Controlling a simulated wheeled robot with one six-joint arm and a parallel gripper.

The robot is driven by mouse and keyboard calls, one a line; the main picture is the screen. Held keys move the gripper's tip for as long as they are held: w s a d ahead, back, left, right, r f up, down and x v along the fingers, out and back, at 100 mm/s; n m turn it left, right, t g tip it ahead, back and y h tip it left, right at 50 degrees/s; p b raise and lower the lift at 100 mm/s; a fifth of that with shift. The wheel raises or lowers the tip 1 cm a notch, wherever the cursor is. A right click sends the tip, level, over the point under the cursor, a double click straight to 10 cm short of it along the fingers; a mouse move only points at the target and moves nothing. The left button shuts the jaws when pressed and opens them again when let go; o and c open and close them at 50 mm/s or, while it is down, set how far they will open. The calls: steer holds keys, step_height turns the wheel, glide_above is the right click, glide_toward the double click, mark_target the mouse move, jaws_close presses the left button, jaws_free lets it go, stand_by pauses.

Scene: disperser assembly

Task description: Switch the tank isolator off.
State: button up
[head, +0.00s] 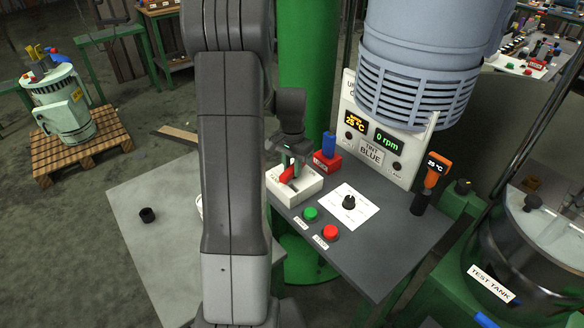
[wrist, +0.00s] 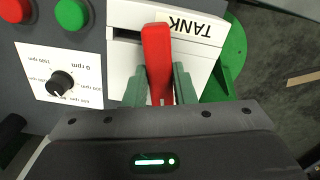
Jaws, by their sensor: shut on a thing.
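The tank isolator is a white box (head: 309,184) with a red lever handle (head: 287,174), on the left end of the grey control bench. In the wrist view the box carries the label TANK (wrist: 205,27), upside down, and the red handle (wrist: 157,50) stands out from it. My gripper (wrist: 160,84) is shut on the red handle, with one green finger on each side. In the head view my gripper (head: 290,163) comes down on the handle from above. The lower part of the handle and some of the box are hidden by my gripper.
Near the isolator are a red block with a blue handle (head: 328,146), a green button (head: 310,214), a red button (head: 330,232) and a black speed knob (head: 349,202). The display panel (head: 407,158) stands behind. An orange thermometer (head: 436,168) is at the right.

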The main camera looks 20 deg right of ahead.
steer(key=n+b, duration=0.1)
steer(key=n, duration=0.2)
steer(key=shift+n, duration=0.4)
steer(key=n, duration=0.3)
steer(key=shift+d+n, duration=0.1)
steer(key=shift+n, duration=0.2)
steer(key=n+b, duration=0.1)
steer(key=n, duration=0.2)
steer(key=shift+d+n, duration=0.1)
steer(key=shift+n, duration=2)
steer(key=o, duration=1)
